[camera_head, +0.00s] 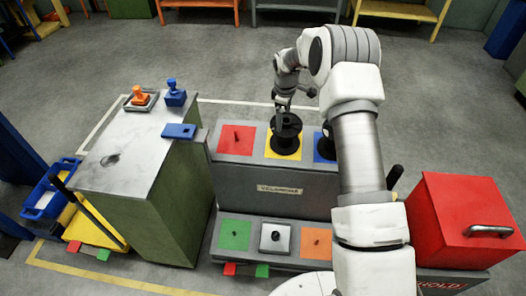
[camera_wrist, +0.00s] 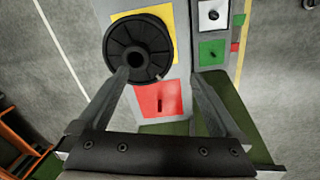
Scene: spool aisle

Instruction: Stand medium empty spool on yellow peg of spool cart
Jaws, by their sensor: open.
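A black spool (camera_head: 285,140) stands upright on the yellow square (camera_head: 272,153) of the grey spool cart's upper tier. In the wrist view the spool (camera_wrist: 138,66) shows its ribbed top flange and dark centre hole, with yellow (camera_wrist: 163,13) around it. The yellow peg is hidden by the spool. My gripper (camera_head: 283,104) is just above the spool, open, with nothing between its fingers. In the wrist view the left fingertip overlaps the spool's lower edge, and the right fingertip is clear of it; I cannot tell whether they touch.
Another black spool (camera_head: 326,131) on the blue square (camera_head: 325,149) is partly hidden by my arm. The red square (camera_head: 236,139) has a bare peg. Green (camera_head: 234,236), white and orange squares fill the lower tier. A green cabinet (camera_head: 139,150) stands left, a red box (camera_head: 462,218) right.

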